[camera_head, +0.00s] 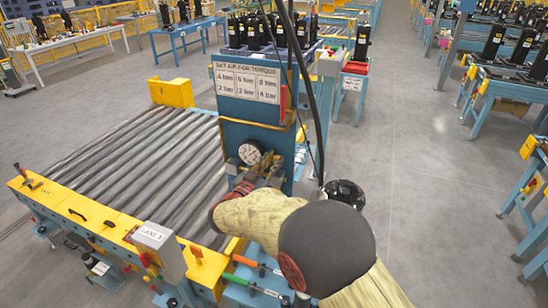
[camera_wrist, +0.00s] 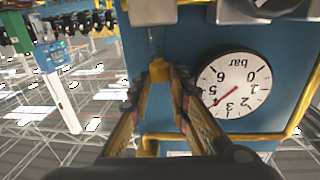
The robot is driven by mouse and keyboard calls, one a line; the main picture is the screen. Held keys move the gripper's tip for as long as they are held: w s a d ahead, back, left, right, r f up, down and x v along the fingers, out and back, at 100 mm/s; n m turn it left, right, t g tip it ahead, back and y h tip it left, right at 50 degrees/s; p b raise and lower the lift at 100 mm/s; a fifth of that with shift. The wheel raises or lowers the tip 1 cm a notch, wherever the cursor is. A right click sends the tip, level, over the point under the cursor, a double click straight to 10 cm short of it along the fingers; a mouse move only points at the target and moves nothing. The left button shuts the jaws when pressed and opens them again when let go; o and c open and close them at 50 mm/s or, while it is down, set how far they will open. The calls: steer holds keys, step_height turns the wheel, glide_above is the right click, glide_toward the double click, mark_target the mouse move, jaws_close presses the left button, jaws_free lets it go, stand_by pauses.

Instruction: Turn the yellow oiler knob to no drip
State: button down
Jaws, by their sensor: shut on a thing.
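The yellow oiler knob (camera_wrist: 160,70) shows in the wrist view between the tips of my gripper (camera_wrist: 160,82). The two fingers converge on it from below in the picture, and it sits against the blue panel (camera_wrist: 190,45). My gripper is shut on the knob. A clear part, perhaps the oiler glass, shows just above the knob; drips cannot be made out. In the head view my gripper (camera_head: 264,172) reaches the blue panel just right of the gauge, and the knob is hidden there.
A round bar gauge (camera_wrist: 235,82) is right beside the gripper, upside down in the wrist view, its red needle near 4. A yellow pipe (camera_wrist: 295,115) runs close by. The roller conveyor (camera_head: 135,155) lies left; open floor (camera_head: 430,200) lies right.

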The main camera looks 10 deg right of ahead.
steer(key=shift+w+a+r+m+g+h, duration=0.1)
steer(key=shift+r+m+g+h, duration=0.05)
steer(key=shift+m+g+h, duration=0.3)
steer(key=c, duration=1.7)
jaws_free()
steer(key=shift+o, duration=0.2)
steer(key=v, duration=0.8)
